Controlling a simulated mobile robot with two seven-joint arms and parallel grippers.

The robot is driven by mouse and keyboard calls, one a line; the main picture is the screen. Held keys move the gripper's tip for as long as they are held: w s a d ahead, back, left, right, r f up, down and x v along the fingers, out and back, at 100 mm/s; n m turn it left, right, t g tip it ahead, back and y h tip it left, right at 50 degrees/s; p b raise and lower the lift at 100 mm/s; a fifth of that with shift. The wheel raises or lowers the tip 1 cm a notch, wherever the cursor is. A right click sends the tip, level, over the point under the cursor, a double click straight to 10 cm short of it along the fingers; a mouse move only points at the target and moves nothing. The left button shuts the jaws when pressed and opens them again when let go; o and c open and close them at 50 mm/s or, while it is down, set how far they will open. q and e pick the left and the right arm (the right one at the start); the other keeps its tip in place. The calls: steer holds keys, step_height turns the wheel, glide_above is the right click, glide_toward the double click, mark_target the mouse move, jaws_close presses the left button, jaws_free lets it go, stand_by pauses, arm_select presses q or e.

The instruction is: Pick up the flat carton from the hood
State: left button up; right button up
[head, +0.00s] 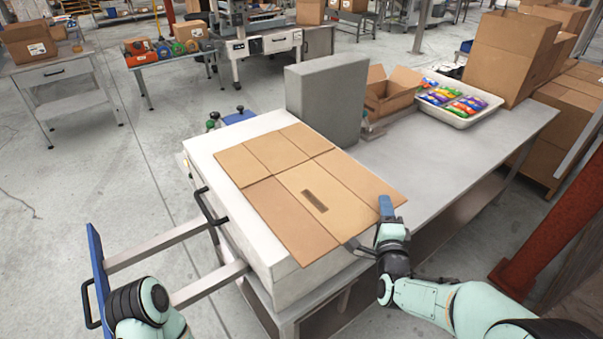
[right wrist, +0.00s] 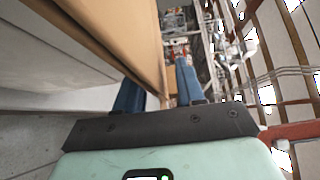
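The flat carton (head: 335,190) is a brown folded sheet with crease lines and a small dark slot. It lies flat on the white hood (head: 215,155), its near right edge jutting past the hood's edge. My right gripper (head: 378,220) is at that right edge. In the right wrist view its blue fingers (right wrist: 158,90) stand apart on either side of the carton's edge (right wrist: 125,45), with a gap showing to the right finger. My left arm shows at the bottom left, but its gripper is out of frame.
A grey upright block (head: 325,100) stands behind the carton. An open box (head: 390,100) and a white tray (head: 470,115) of colourful packets are at the table's back right. A blue panel on rails (head: 97,265) juts out at left. A red post (head: 550,230) stands at right.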

jaws_close()
steer(key=shift+r, duration=0.1)
